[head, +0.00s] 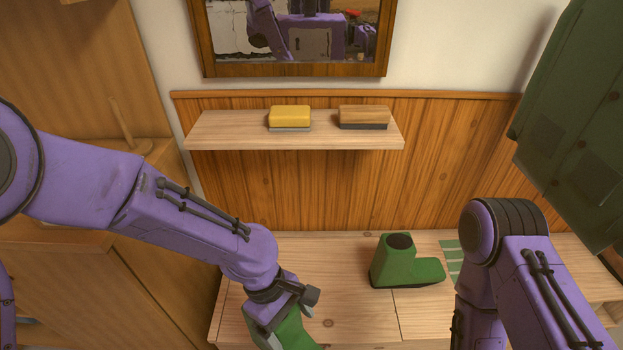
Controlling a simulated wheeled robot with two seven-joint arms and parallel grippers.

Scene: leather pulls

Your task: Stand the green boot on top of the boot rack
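A green boot (290,331) is at the bottom of the head view, between the fingers of my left gripper (287,322). The gripper appears shut on it; its lower part is cut off by the frame edge. A second green boot (395,265) stands upright on the pale wooden top (330,260), which looks like the boot rack's top, with its dark opening up and its toe to the right. The held boot is in front and to the left of it. My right arm comes down at the right; its gripper is out of view.
A wall shelf (225,130) holds a yellow block-like brush (290,116) and a wooden brush (364,115). A green striped patch (451,260) lies right of the standing boot. A dark green coat (575,130) hangs at right. The wooden top is clear left of the standing boot.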

